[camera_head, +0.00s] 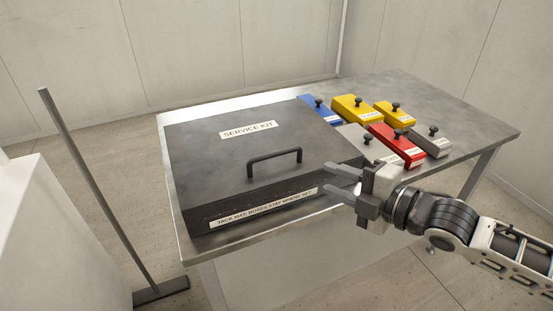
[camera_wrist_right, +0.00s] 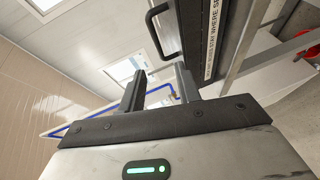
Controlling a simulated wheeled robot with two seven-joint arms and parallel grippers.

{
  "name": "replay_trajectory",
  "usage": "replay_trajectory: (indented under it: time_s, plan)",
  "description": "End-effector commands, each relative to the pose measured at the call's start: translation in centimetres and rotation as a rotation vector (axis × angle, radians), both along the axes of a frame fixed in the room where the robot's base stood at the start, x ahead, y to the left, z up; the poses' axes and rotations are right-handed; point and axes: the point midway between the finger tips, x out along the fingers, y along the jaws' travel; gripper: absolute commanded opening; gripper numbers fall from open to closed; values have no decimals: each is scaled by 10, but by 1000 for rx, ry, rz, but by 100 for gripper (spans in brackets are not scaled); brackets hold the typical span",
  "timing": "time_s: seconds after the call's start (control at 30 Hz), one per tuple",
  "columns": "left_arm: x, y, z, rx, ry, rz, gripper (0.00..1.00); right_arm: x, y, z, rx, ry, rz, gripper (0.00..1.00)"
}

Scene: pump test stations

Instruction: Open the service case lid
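The service case (camera_head: 200,160) is a wide dark grey box on the metal table, its lid (camera_head: 215,155) shut flat. The lid bears a "SERVICE KIT" label and a black bar handle (camera_head: 274,158) near its front edge. The handle also shows in the right wrist view (camera_wrist_right: 160,32), beyond the fingertips. My right gripper (camera_head: 338,181) is open and empty by the case's front right corner, to the right of the handle and apart from it. Its two separated fingers also show in the right wrist view (camera_wrist_right: 160,84). My left gripper is not in view.
Several small knobbed boxes, including a blue one (camera_head: 320,110), a yellow one (camera_head: 352,108) and a red one (camera_head: 396,146), stand right of the case. The table (camera_head: 455,105) is bare at its far right. A thin post (camera_head: 95,185) stands on the left.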

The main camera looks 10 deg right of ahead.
Motion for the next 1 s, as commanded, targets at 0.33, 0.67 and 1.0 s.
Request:
replay_trajectory:
  time_s: [0.33,0.67,1.0]
  plan:
    - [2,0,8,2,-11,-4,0,30,20,3,-34,-41,11,33]
    - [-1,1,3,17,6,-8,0,83,67,-10,-37,-38,12,33]
    - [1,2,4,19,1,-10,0,117,96,-20,-38,-36,11,33]
